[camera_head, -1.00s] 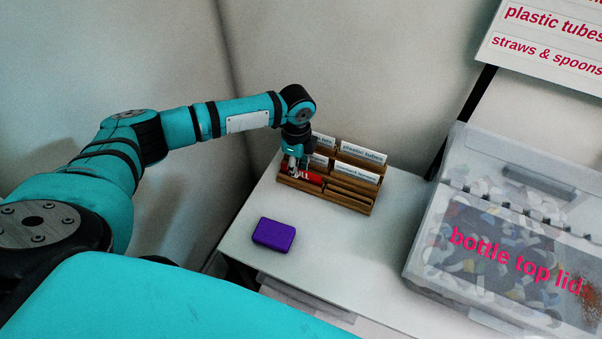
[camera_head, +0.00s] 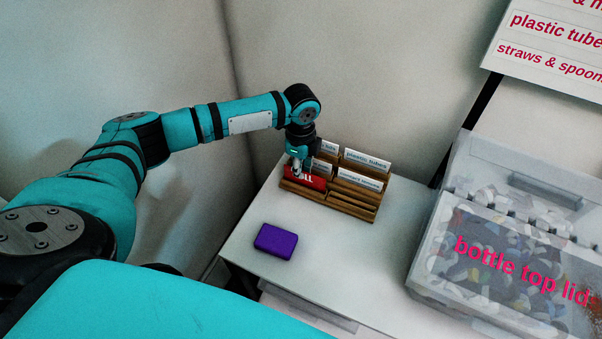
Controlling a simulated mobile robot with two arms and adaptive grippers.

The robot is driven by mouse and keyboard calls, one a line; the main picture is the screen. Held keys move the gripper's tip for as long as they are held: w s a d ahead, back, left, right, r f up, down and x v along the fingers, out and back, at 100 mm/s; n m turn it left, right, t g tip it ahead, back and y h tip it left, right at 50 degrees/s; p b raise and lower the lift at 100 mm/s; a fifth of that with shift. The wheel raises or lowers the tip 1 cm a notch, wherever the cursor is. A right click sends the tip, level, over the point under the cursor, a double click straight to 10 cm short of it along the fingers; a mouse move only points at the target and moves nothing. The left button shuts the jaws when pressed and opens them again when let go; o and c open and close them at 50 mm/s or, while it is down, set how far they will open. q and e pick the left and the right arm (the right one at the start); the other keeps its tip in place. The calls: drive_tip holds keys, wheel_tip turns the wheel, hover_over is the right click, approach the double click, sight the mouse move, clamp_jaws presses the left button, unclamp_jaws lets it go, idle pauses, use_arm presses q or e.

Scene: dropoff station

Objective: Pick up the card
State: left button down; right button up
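A red card (camera_head: 317,183) with white letters, partly readable as "LL", sits at the front left of a wooden card rack (camera_head: 358,213) on the white table. My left gripper (camera_head: 298,172) points down at the top edge of the red card and covers part of it. The fingers are small and dark here, and I cannot tell whether they grip the card. White labelled cards stand in the rack behind, one reading "plastic tubes" (camera_head: 367,160). My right gripper is not in view.
A purple box (camera_head: 276,241) lies on the table in front of the rack. A clear bin (camera_head: 424,262) labelled "bottle top lid" stands at the right. A sign (camera_head: 550,45) hangs above it. The table between the rack and the purple box is clear.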

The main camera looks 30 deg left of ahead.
use_arm(q)
drive_tip(key=shift+r, duration=0.65)
drive_tip(key=s+d+r+b, duration=0.1)
drive_tip(key=s+d+b, duration=0.1)
drive_tip(key=s+d, duration=0.7)
drive_tip(key=shift+s+d+r, duration=0.4)
drive_tip(key=shift+s, duration=1.45)
